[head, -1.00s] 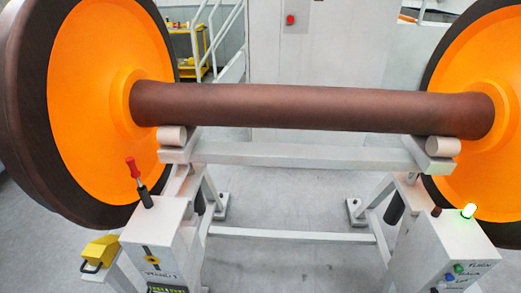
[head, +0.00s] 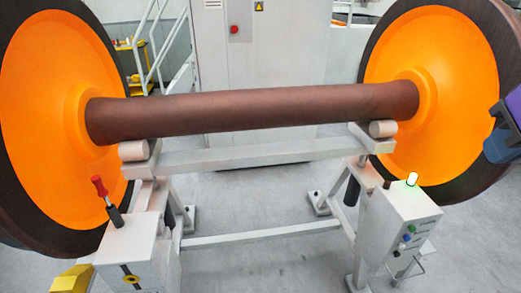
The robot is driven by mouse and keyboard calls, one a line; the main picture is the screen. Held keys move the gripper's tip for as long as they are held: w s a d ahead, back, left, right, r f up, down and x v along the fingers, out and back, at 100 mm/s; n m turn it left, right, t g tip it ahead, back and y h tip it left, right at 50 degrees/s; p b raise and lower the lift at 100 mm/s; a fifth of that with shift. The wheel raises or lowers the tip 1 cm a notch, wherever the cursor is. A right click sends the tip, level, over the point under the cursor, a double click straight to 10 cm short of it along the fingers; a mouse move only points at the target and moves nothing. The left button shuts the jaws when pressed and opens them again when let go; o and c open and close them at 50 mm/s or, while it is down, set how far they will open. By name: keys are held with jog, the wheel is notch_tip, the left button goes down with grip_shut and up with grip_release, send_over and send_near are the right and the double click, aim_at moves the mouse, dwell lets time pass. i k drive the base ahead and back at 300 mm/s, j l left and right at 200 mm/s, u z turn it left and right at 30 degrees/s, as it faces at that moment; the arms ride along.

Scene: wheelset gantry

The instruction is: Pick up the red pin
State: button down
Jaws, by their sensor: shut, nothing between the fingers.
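The red pin, as far as I can tell, is the red-topped piece (head: 100,186) with a dark lower part, in the head view at left. It stands tilted on top of the left white box (head: 128,245) of the stand. Its lower end is hidden in or behind the box top. My gripper's fingers are not in the view. A purple and dark part at the right edge seems to be my own arm, far from the red-topped piece.
A brown axle (head: 250,112) with large orange wheels rests on rollers of a white stand (head: 250,153). The right white box (head: 405,228) has a lit green lamp (head: 412,179) and buttons. A yellow piece (head: 72,279) is at lower left. Floor shows between the boxes.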

aim_at(96, 180)
jog(key=u, duration=1.6)
